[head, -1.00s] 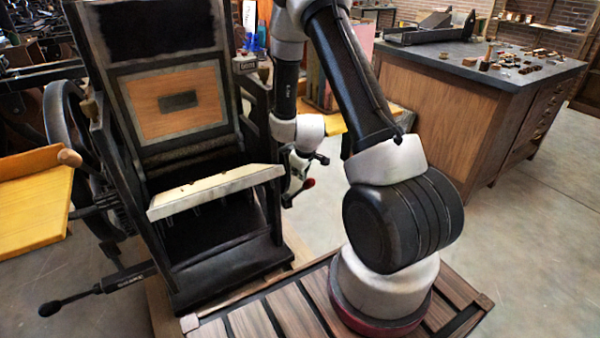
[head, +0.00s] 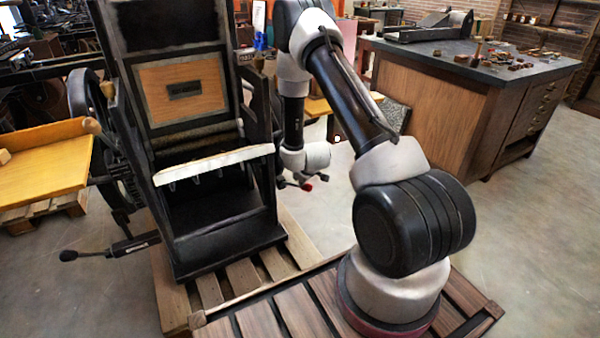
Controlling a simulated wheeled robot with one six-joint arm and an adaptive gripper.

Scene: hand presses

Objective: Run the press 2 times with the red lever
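The black press (head: 183,228) stands at left, with a wooden panel on its front and a pale plate (head: 214,165) jutting out below it. The red lever's knob (head: 308,187) shows small at the press's right side, just below my wrist. My gripper (head: 297,181) is down there beside the knob, small and mostly hidden by my wrist. Whether it touches or grips the lever, and whether its fingers are open or shut, I cannot tell. A second lever, with a black handle (head: 90,254), sticks out at the press's lower left.
The press stands on a wooden pallet (head: 213,288). A yellow-topped table (head: 42,178) is at left. A large wooden cabinet with a dark top (head: 440,105) stands behind my arm at right. The floor at right is open.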

